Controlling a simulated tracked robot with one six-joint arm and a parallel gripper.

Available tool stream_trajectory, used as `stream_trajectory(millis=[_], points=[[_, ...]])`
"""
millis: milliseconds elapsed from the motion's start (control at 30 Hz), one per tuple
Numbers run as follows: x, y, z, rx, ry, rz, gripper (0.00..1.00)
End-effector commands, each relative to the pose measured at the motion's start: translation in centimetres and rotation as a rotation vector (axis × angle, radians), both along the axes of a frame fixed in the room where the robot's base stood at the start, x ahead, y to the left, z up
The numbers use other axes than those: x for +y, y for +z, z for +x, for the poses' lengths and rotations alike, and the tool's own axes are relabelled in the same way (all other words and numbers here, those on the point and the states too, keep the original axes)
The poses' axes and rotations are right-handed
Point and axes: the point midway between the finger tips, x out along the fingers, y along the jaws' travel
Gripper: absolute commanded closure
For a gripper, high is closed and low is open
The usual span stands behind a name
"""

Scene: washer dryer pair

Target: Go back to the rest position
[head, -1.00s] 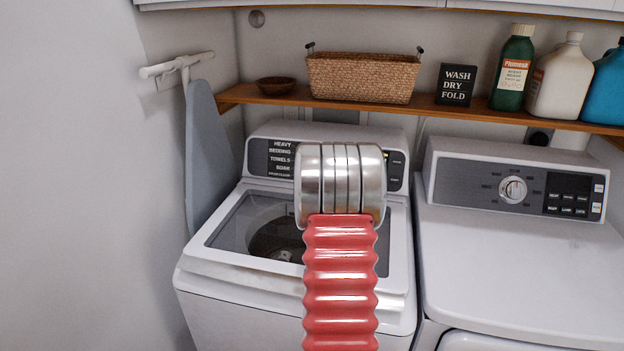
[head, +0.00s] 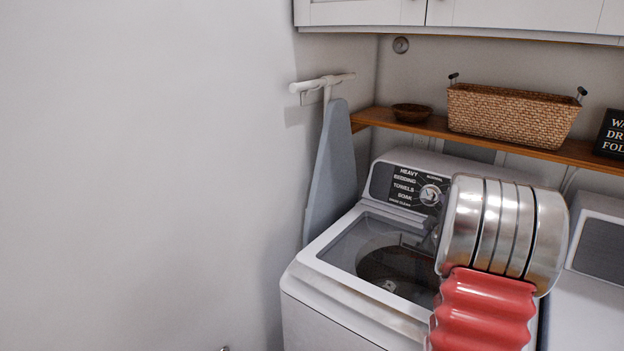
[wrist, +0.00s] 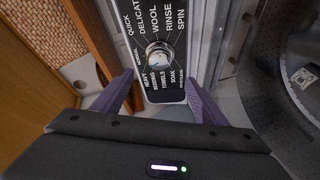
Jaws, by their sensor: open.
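My gripper (wrist: 160,82) shows in the wrist view with its two purple fingers spread apart and nothing between them. The washer's dial (wrist: 158,57) appears just beyond the fingertips, on the black control panel (wrist: 150,25) with its printed cycle names. I cannot tell whether a finger touches the panel. In the head view the dial (head: 429,195) shows on the washer panel, just left of my metal and red arm. The gripper itself is hidden behind my arm there. The washer (head: 335,285) stands below, with its dark tub visible.
A wooden shelf (head: 480,135) runs above the washer and holds a woven basket (head: 515,112), a small bowl (head: 411,112) and a black sign (head: 612,133). An ironing board (head: 333,165) leans at the left wall. A second machine (head: 590,285) stands at right. Bare wall fills the left.

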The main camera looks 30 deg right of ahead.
Motion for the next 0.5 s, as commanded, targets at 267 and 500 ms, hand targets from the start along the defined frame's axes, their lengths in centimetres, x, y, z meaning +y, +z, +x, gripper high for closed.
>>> stream_trajectory(millis=[267,500], points=[[0.7,0.3,0.4,-0.001,0.004,0.015,0.34],[6.6,2.4,2.7,-0.007,0.024,0.129,0.34]])
